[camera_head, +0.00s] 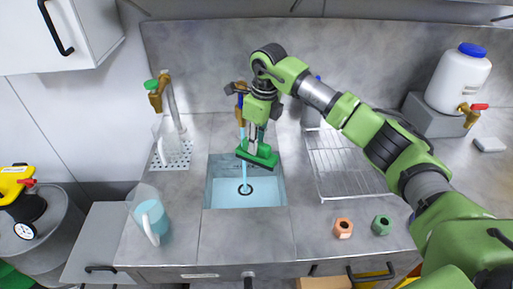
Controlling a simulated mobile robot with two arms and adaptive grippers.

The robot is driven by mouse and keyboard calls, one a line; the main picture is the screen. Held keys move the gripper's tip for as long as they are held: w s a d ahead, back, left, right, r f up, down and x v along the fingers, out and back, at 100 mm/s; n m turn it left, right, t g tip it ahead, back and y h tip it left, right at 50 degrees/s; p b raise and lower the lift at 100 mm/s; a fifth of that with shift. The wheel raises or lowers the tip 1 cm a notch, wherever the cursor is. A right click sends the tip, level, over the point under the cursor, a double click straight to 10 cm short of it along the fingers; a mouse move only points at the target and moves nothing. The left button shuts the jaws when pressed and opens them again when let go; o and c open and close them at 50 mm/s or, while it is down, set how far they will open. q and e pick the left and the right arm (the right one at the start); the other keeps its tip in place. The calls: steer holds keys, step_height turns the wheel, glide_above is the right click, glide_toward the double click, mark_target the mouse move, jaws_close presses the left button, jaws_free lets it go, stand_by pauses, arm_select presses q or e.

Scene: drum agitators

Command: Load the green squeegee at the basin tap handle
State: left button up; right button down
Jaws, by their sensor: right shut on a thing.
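The green squeegee (257,154) is held by my right gripper (256,138), which is shut on it and points down. The squeegee hangs over the basin (265,195), roughly level, beside the falling water stream (243,160). The basin tap (240,114) is brass and stands behind and left of the gripper. My right arm and gripper cover part of the tap, and I cannot make out its handle clearly. Water runs from the tap to the drain. My left gripper is not in view.
A jug (152,221) of blue liquid stands at the counter's front left. Another jug (166,140) is under the green-handled tap (158,88). A wire drying rack (345,165) lies right of the basin. Orange (343,228) and green (381,225) nuts sit at the front right.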

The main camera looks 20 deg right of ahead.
mark_target(268, 161)
steer(key=shift+s+d, duration=0.15)
steer(key=shift+s, duration=3.85)
steer(key=s+r+p, duration=0.2)
steer(key=s+r, duration=0.2)
steer(key=s, duration=0.1)
steer(key=shift+d, duration=0.1)
